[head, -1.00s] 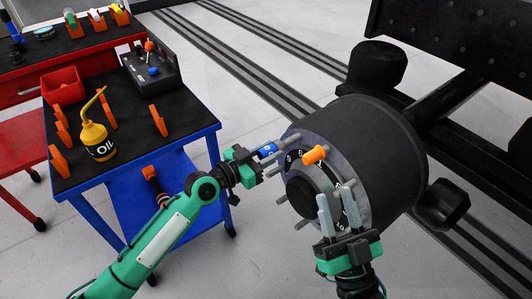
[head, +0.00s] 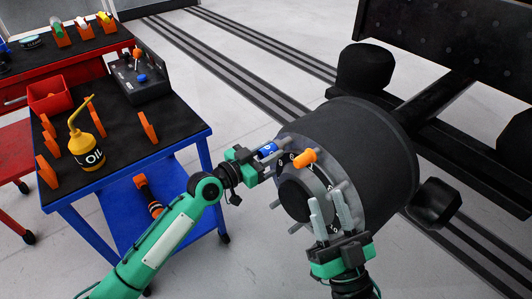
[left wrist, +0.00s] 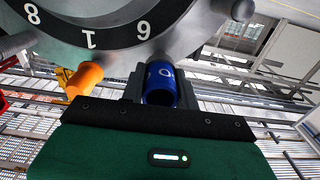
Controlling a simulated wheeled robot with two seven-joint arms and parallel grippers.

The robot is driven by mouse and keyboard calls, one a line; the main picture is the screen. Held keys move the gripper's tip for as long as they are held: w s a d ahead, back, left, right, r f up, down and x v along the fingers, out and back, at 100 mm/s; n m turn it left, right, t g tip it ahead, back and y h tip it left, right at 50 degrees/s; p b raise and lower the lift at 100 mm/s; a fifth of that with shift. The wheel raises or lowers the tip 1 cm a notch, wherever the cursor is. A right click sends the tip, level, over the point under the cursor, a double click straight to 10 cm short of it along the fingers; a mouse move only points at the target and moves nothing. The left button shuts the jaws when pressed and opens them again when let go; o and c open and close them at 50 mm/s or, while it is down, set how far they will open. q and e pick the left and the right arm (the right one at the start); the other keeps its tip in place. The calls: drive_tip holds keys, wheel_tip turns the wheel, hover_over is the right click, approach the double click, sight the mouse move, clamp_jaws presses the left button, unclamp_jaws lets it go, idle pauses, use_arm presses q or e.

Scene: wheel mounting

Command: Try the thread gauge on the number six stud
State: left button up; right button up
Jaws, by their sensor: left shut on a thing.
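The blue thread gauge (head: 268,149) is held in my left gripper (head: 262,154), at the upper left of the hub face. In the left wrist view the gauge (left wrist: 161,86) sits between the fingers, its open end toward the camera. Its far end is at the hub face, beside the number 6 (left wrist: 144,29). The number six stud is hidden there, so I cannot tell whether the gauge is around it. My right gripper (head: 329,212) has its two grey fingers apart in front of the lower hub face, with nothing seen between them.
An orange piece (head: 304,158) sits on the hub face near the gauge and shows in the left wrist view (left wrist: 84,78). Bare studs stick out around the drum (head: 370,150). The blue cart (head: 120,165) at left carries an oil can (head: 87,150) and orange holders.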

sight(278, 146)
use_arm(q)
drive_tip(key=shift+b+x, duration=0.3)
drive_tip(key=shift+x, duration=1.5)
drive_tip(key=shift+a, duration=0.1)
drive_tip(key=shift+v, duration=2.55)
drive_tip(key=v, duration=0.7)
drive_tip(key=shift+b, duration=0.45)
drive_tip(key=shift+s, duration=0.1)
